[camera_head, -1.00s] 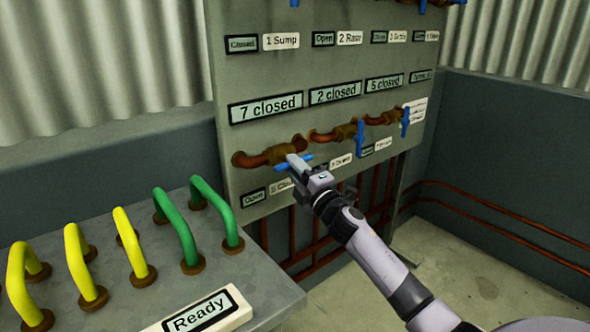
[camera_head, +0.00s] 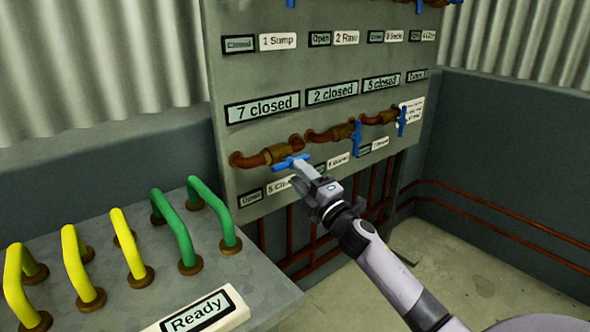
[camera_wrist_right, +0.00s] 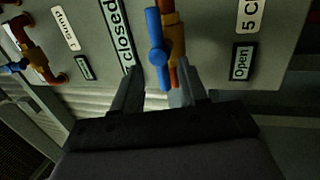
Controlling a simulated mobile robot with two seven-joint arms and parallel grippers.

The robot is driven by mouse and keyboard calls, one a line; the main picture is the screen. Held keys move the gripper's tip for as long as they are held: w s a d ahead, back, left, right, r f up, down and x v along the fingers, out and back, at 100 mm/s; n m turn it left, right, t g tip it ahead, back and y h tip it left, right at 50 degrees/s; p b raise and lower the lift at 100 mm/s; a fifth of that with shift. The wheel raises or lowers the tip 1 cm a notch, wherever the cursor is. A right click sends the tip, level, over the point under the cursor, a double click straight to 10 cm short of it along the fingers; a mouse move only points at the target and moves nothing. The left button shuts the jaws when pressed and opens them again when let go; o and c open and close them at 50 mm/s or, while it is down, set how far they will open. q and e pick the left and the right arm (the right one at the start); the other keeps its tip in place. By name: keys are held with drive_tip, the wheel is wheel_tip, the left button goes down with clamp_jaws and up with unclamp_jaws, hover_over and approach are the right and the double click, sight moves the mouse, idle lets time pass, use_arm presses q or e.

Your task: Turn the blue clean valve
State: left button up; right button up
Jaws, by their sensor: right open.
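The blue valve handle (camera_head: 291,162) above the "5 Cl..." label, whose end is hidden, sits on a copper pipe at the lower left of the grey panel (camera_head: 228,60). It lies about horizontal, and the small sign by its label reads "Open". My right gripper (camera_head: 301,168) is at this handle with its fingers pointing at it. In the right wrist view the blue handle (camera_wrist_right: 157,50) shows at and just beyond the fingertips (camera_wrist_right: 158,95), which are apart. I cannot tell if they touch it. My left gripper is not in view.
Two more blue handles, one upright (camera_head: 356,138) and one (camera_head: 402,121), sit to the right on the same row. A grey console (camera_head: 255,285) with yellow and green hoops and a "Ready" sign (camera_head: 195,312) stands at lower left. Copper pipes run below the panel.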

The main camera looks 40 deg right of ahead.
drive_tip(key=shift+v, duration=1.65)
drive_tip(key=shift+s, duration=0.1)
drive_tip(key=s+p, duration=0.1)
drive_tip(key=s, duration=0.6)
drive_tip(key=shift+s+d, duration=0.35)
drive_tip(key=shift+s, duration=0.05)
